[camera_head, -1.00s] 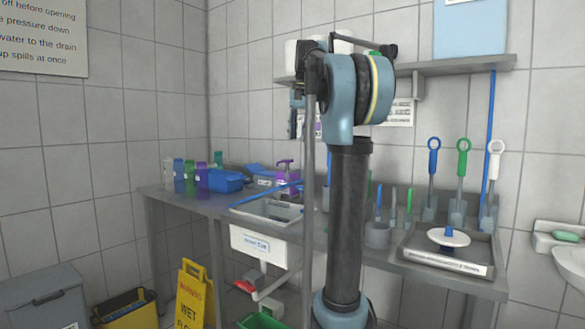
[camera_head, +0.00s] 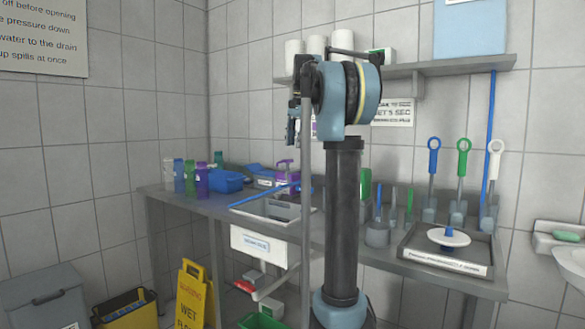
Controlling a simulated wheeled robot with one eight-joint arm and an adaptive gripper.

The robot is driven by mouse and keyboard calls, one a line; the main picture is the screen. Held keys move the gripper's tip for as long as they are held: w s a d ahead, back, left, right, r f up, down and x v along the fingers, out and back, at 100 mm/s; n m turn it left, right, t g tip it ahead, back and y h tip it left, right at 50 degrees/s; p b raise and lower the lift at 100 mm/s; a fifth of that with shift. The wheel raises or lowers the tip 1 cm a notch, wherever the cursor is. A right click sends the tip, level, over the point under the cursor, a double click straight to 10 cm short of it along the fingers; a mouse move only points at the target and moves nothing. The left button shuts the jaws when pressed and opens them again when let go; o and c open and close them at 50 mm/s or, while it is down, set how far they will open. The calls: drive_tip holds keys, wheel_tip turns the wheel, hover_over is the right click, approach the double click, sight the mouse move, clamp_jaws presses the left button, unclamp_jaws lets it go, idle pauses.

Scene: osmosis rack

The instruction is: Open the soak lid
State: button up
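No thing in view is clearly marked as the soak lid. A round white disc with a blue knob (camera_head: 448,237) sits in a grey labelled tray (camera_head: 410,250) on the right of the bench. A grey bin with a closed lid and dark handle (camera_head: 38,290) stands on the floor at lower left. A shallow grey basin (camera_head: 272,211) lies mid-bench above a white labelled panel (camera_head: 257,244); its label is too small to read. My gripper (camera_head: 293,130) seems to be the dark end left of my raised arm, above the bench and touching nothing visible. Its fingers are unclear.
Bottles (camera_head: 190,178) and blue boxes (camera_head: 225,181) crowd the bench's left end. A blue rod (camera_head: 262,195) lies across the basin. A shelf (camera_head: 440,68) overhangs. A yellow wet-floor sign (camera_head: 193,295) stands in front.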

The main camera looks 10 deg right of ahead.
drive_tip(key=f, duration=0.6)
drive_tip(key=w+a+f, duration=0.1)
drive_tip(key=f, duration=0.2)
drive_tip(key=shift+f, duration=0.4)
clamp_jaws()
